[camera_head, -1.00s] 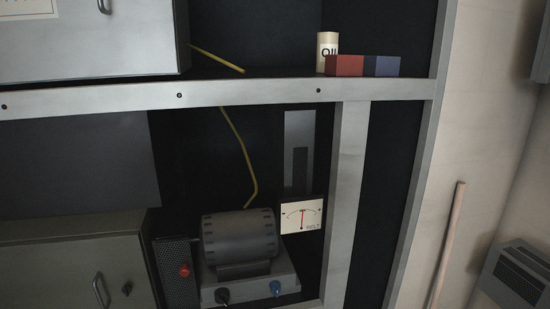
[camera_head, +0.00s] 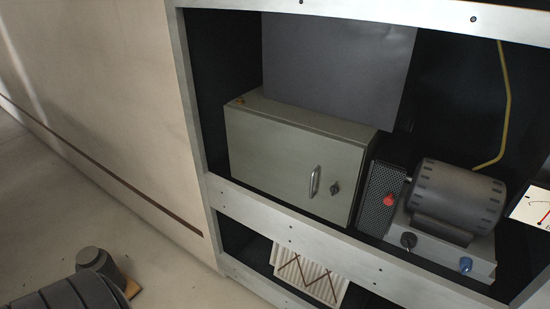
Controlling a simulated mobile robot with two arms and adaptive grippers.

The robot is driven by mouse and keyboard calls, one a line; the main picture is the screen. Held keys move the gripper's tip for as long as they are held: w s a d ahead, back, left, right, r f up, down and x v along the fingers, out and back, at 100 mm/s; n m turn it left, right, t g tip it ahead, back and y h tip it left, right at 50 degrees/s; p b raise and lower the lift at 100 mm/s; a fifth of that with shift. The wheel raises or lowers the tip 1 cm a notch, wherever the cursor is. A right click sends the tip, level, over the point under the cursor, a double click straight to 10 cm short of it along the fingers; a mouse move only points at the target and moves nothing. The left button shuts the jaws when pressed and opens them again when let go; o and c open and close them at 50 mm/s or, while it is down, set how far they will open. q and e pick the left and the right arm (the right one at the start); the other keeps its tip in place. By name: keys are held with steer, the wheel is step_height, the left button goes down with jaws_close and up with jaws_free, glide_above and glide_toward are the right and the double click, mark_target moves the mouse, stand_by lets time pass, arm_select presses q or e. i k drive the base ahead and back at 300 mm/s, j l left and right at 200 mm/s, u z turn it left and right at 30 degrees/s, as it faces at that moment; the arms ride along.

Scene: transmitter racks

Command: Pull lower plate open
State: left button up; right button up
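The frames do not make clear which part is the lower plate. A white ribbed panel with dark zigzag lines (camera_head: 308,276) sits in the lowest bay, partly hidden by the frame's cross rail. A flat dark grey panel (camera_head: 340,60) stands upright behind a greenish-grey metal box (camera_head: 290,150) in the bay above. The box is shut and has a metal handle (camera_head: 314,181) and a dark knob on its front. Neither gripper is in view.
Right of the box are a black perforated unit with a red button (camera_head: 388,200) and a dark motor (camera_head: 455,200) on a grey base. Pale rack rails (camera_head: 300,238) border the bays. A dark ribbed object (camera_head: 75,292) shows at bottom left.

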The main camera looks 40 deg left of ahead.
mark_target(297, 166)
steer(key=u, duration=1.15)
steer(key=i+j+u, duration=0.15)
steer(key=k+j, duration=0.05)
steer(key=j, duration=0.05)
